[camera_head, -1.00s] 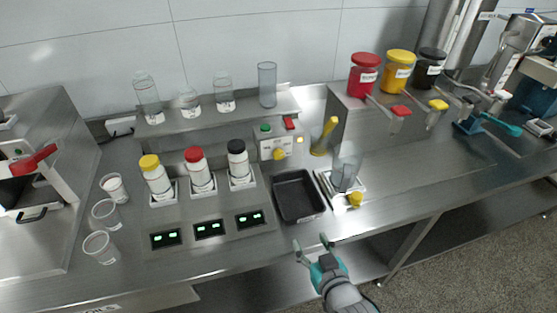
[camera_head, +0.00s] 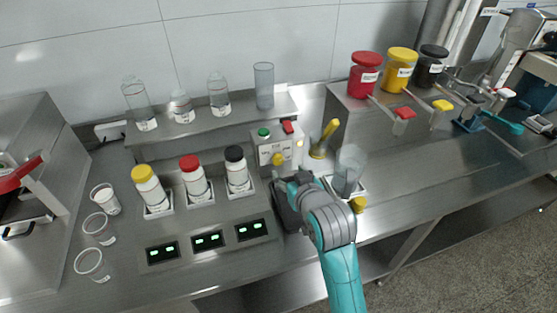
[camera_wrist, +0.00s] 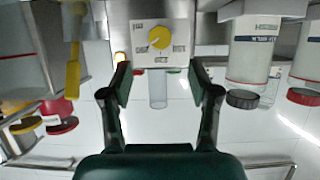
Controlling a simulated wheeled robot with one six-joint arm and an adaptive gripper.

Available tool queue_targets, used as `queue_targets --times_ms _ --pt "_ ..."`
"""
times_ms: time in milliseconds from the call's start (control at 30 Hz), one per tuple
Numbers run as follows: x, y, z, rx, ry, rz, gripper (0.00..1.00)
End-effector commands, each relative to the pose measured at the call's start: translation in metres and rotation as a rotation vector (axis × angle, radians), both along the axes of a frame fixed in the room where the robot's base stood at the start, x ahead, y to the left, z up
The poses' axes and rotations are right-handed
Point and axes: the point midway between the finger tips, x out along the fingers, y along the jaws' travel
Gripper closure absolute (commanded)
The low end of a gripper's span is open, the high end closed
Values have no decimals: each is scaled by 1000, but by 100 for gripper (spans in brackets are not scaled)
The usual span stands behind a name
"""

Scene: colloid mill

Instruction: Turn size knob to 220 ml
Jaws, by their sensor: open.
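The yellow knob (camera_head: 278,160) sits low on the front of a small grey control box (camera_head: 276,146). In the wrist view the knob (camera_wrist: 160,38) faces me on a pale panel (camera_wrist: 178,53), with small dark labels around it. The picture is upside down there, and I cannot read the labels or the knob's setting surely. My gripper (camera_wrist: 161,82) is open and empty, its two fingers apart on either side of the knob's line, with the knob ahead of the tips. In the head view my gripper (camera_head: 291,180) is just in front of the box and hides part of the black tray.
A green button (camera_head: 263,132) and a red switch (camera_head: 288,127) top the box. White bottles (camera_head: 237,169) stand left, and a clear beaker (camera_head: 348,170) stands right. A yellow-handled tool (camera_head: 328,131) rises close on the right. A shelf (camera_head: 205,126) with glassware runs behind.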

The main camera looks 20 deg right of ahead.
Motion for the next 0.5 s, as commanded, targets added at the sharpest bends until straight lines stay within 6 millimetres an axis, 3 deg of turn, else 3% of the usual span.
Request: queue_targets --times_ms 500 --pt "76 0 -32 0 0 0 39"
